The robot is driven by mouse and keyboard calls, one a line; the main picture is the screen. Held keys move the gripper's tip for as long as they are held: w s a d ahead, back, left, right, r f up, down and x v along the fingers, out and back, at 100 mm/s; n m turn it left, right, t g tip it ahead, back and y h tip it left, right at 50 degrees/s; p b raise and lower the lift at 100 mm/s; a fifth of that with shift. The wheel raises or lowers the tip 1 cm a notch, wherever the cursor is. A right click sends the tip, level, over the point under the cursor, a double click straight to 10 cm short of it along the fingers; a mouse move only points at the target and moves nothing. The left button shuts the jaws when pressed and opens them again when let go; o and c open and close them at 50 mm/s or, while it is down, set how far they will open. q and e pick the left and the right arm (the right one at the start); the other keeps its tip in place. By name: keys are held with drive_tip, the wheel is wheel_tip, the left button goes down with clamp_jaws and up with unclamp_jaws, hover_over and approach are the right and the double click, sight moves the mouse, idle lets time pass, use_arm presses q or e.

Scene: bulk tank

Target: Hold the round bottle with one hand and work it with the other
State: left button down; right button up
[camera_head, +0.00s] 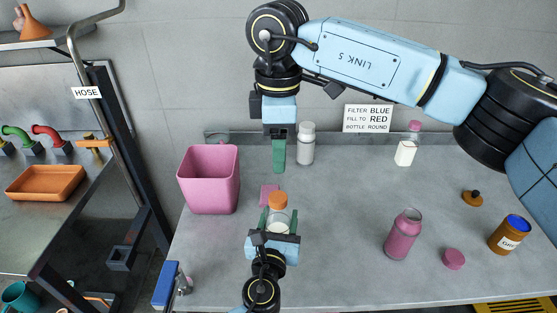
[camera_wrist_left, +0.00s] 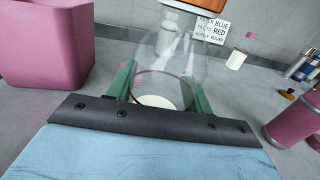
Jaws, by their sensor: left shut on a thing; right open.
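The round bottle (camera_head: 279,215) is clear with an orange cap (camera_head: 278,200) and stands upright at the front middle of the bench. My left gripper (camera_head: 279,218) is shut on it, one green finger on each side. In the left wrist view the clear bottle (camera_wrist_left: 170,68) shows between the green fingers (camera_wrist_left: 160,92), with something white at its bottom; its cap is cut off at the top edge. I cannot tell whether it touches the bench. My right gripper (camera_head: 278,158) points down, empty, above and behind the orange cap; its fingers are seen edge-on, and it is apart from the bottle.
A pink bin (camera_head: 209,180) stands left, a pink block (camera_head: 269,194) just behind the held bottle. A grey-white bottle (camera_head: 306,144) stands behind. To the right are a pink bottle (camera_head: 403,234), a pink lid (camera_head: 453,259), a brown jar (camera_head: 508,235) and a white-filled bottle (camera_head: 405,152). A sign (camera_head: 368,118) hangs behind.

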use_arm(q)
drive_tip(key=c, duration=0.5)
unclamp_jaws()
drive_tip(key=shift+s, duration=0.1)
drive_tip(key=s+a, duration=0.2)
drive_tip(key=s, duration=1.1)
drive_tip(key=shift+a, duration=0.15)
